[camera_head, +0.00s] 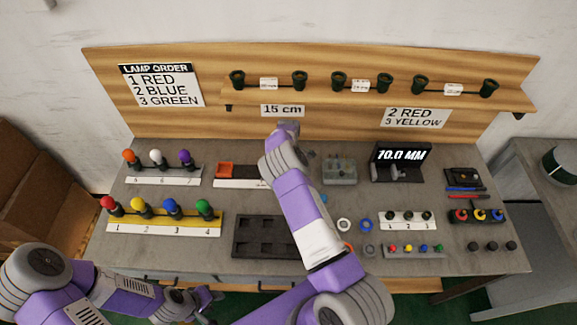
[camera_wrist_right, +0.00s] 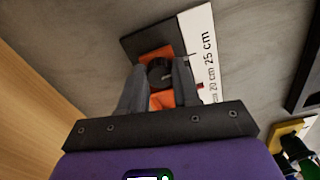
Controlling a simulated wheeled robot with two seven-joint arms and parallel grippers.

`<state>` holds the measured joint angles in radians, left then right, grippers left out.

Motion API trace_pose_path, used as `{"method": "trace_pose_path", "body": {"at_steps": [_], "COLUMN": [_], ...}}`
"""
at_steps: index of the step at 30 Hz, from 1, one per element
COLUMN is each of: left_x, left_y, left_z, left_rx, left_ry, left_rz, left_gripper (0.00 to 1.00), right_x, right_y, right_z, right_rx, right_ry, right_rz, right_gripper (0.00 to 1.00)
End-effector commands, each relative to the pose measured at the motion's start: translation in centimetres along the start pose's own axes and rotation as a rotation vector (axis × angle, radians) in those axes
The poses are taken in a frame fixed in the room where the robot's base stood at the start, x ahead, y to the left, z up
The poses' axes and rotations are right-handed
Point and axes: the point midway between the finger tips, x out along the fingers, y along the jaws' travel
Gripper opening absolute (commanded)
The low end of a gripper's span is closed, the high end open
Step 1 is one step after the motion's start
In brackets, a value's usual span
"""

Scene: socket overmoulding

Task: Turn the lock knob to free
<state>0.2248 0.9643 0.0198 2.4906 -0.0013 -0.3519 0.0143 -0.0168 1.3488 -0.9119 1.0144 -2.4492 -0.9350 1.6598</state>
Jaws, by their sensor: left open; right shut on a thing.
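The lock knob (camera_wrist_right: 160,72) is a dark round knob on an orange slider (camera_wrist_right: 162,100) in the right wrist view. My right gripper (camera_wrist_right: 159,66) is shut on the knob, one finger on each side. The slider sits by a white ruler strip (camera_wrist_right: 199,48) marked 20 cm and 25 cm, over a dark plate (camera_wrist_right: 150,38). In the head view my right forearm hides the knob and the right fingertips. My left gripper (camera_head: 210,302) is open and empty, low at the table's front edge. I cannot tell the knob's lock position.
An orange piece (camera_head: 225,170) shows left of my right arm. A wooden board (camera_head: 300,92) closes off the back.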

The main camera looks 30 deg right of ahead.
Motion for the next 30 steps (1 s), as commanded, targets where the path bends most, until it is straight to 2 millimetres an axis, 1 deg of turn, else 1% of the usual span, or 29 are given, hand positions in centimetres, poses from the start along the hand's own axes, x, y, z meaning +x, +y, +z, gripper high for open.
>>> {"method": "trace_pose_path", "body": {"at_steps": [8, 21, 30], "left_x": [-0.02, -0.17, -0.25], "left_y": [0.01, 0.07, 0.09], "left_z": [0.00, 0.01, 0.01], "left_rx": [0.000, 0.000, 0.000], "left_ry": [0.000, 0.000, 0.000], "left_rz": [0.000, 0.000, 0.000], "left_gripper": [0.43, 0.43, 0.43], "right_x": [-0.04, -0.08, -0.08], "right_y": [0.03, 0.10, 0.13], "right_z": [0.00, -0.07, -0.07], "right_rx": [-0.104, -0.401, -0.513], "right_ry": [-0.001, 0.000, 0.000], "right_rz": [0.000, 0.001, 0.001], "right_gripper": [0.01, 0.01, 0.01]}}
